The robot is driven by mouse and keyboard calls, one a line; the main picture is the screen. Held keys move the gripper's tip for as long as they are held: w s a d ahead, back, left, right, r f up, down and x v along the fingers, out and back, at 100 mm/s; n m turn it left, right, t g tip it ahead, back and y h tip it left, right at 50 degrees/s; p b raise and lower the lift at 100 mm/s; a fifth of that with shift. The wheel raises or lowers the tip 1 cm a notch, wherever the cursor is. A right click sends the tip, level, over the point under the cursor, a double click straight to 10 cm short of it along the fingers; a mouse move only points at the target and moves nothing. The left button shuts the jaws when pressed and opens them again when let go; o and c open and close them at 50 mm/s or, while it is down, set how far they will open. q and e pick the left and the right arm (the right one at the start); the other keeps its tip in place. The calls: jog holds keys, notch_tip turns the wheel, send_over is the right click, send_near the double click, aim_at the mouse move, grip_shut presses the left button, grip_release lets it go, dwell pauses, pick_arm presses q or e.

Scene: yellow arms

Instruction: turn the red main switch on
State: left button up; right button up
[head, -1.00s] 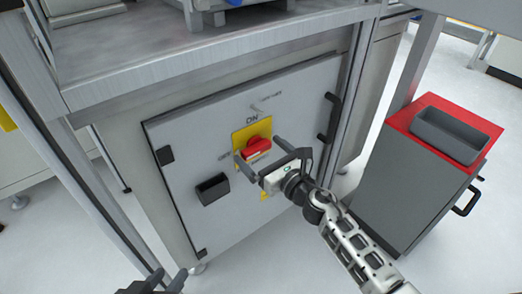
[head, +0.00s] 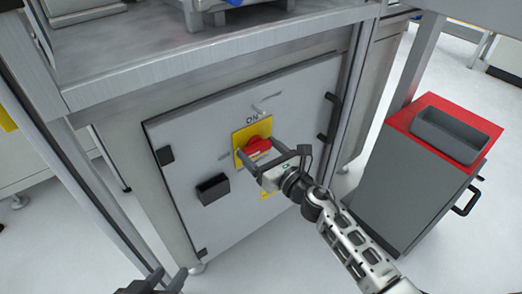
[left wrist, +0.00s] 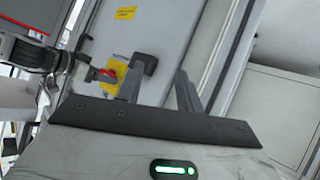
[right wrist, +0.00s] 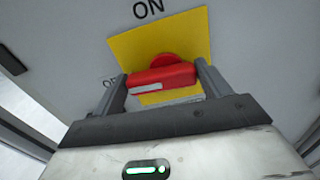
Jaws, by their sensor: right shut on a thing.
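The red main switch (head: 257,145) sits on a yellow plate (head: 239,138) on the grey cabinet door, with "ON" marked above it and "OFF" to its left. In the right wrist view the red handle (right wrist: 162,78) lies roughly crosswise, slightly tilted, with a white stripe at its left part. My right gripper (head: 258,163) is shut on the handle, one finger at each end; the fingers also show in the right wrist view (right wrist: 163,84). My left gripper (head: 168,281) is open and empty, low and away from the door; its spread fingers show in the left wrist view (left wrist: 160,88).
The cabinet door (head: 190,150) carries a black box-shaped part (head: 212,189) at lower left and black handles (head: 331,110) on the right. A metal worktop (head: 200,70) overhangs the door. A red-topped cart (head: 400,118) with a grey bin (head: 450,135) stands at right.

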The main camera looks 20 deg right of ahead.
jog(key=m, duration=0.4)
jog(key=shift+d+r+p, duration=0.15)
jog(key=shift+p, duration=0.15)
jog(key=m, duration=0.2)
jog(key=shift+w+d+r+m+p, duration=0.1)
jog(key=shift+m+p, duration=0.2)
jog(key=m, duration=0.3)
jog(key=shift+d+m+p, duration=0.15)
jog(key=shift+m+p, duration=0.25)
jog(key=m, duration=0.2)
jog(key=shift+w+d+m+p, duration=0.1)
jog(key=shift+m+p, duration=0.2)
jog(key=shift+p, duration=0.1)
jog(key=shift+d+m, duration=0.1)
jog(key=shift+m, duration=0.7)
jog(key=shift+m+p, duration=0.45)
jog(key=shift+m, duration=0.45)
pick_arm(q)
jog(key=shift+s+a+r+y, duration=0.25)
jog(key=shift+a+r, duration=0.15)
jog(key=shift+r, duration=0.2)
jog(key=shift+s+a+r+y, duration=0.2)
jog(key=shift+a+r, duration=0.15)
jog(key=shift+r, duration=0.25)
pick_arm(e)
jog(key=shift+d+m, duration=0.1)
jog(key=shift+m, duration=0.3)
